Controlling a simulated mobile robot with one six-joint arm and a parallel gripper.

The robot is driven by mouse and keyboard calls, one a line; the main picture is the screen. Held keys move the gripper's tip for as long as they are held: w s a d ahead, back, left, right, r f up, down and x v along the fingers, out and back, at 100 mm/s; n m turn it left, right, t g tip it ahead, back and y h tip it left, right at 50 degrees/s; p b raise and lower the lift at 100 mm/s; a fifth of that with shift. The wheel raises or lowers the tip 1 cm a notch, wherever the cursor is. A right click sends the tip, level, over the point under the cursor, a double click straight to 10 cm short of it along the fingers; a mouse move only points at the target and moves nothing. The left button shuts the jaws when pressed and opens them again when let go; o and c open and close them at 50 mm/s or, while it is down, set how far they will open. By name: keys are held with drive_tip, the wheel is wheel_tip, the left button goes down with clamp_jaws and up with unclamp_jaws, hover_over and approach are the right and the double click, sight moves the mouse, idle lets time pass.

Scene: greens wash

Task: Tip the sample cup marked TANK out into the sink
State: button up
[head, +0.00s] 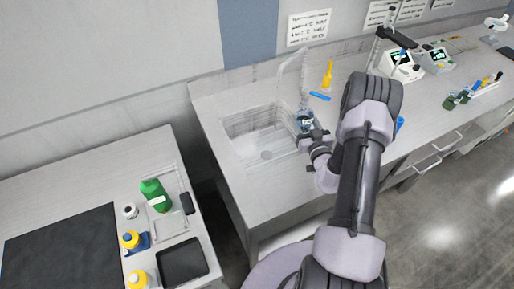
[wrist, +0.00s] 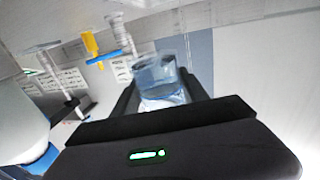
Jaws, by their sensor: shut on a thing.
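My gripper (head: 311,134) is shut on a small clear cup (head: 305,121) with bluish contents and a white label. The cup also shows between the dark fingers in the wrist view (wrist: 155,72). I cannot read the mark on its label. The sink (head: 258,140) is a grey basin set in the counter, with a round drain on its floor. My gripper and the cup are at the sink's right edge in the head view. The wrist view is strongly rolled, with the counter at the top. I cannot tell whether anything is leaving the cup.
Instruments (head: 402,66) stand further right. A side bench at left holds a green bottle (head: 155,195).

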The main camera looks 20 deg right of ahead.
drive_tip(key=shift+w+d+f, duration=0.15)
drive_tip(key=shift+w+d, duration=0.05)
drive_tip(key=shift+a, duration=0.2)
drive_tip(key=shift+w+a+f+n+g+b, duration=0.3)
drive_tip(key=shift+a+f+n+b, duration=0.25)
drive_tip(key=shift+n+b, duration=0.4)
drive_tip(key=shift+w+a+f+n+g+b, duration=0.15)
drive_tip(key=shift+a+f+n+g+b, duration=0.3)
drive_tip(key=shift+n, duration=0.7)
idle(0.7)
drive_tip(key=shift+w+a+f+n+h+b, duration=0.2)
drive_tip(key=shift+a+f+n+b, duration=0.15)
drive_tip(key=shift+a+n+b, duration=0.25)
drive_tip(key=shift+w+a+f+n+h+b, duration=0.15)
drive_tip(key=shift+a+f+n+b, duration=0.25)
drive_tip(key=shift+n+b, duration=0.4)
idle(0.5)
drive_tip(key=shift+w+a+f+n+g+h+b, duration=0.2)
drive_tip(key=shift+f+n+b, duration=0.3)
drive_tip(key=shift+n+b, duration=0.5)
drive_tip(key=shift+s+d+f+n+g+h+b, duration=0.1)
drive_tip(key=shift+f+n+g+b, duration=0.15)
drive_tip(key=shift+f+n+b, duration=0.65)
idle(1.0)
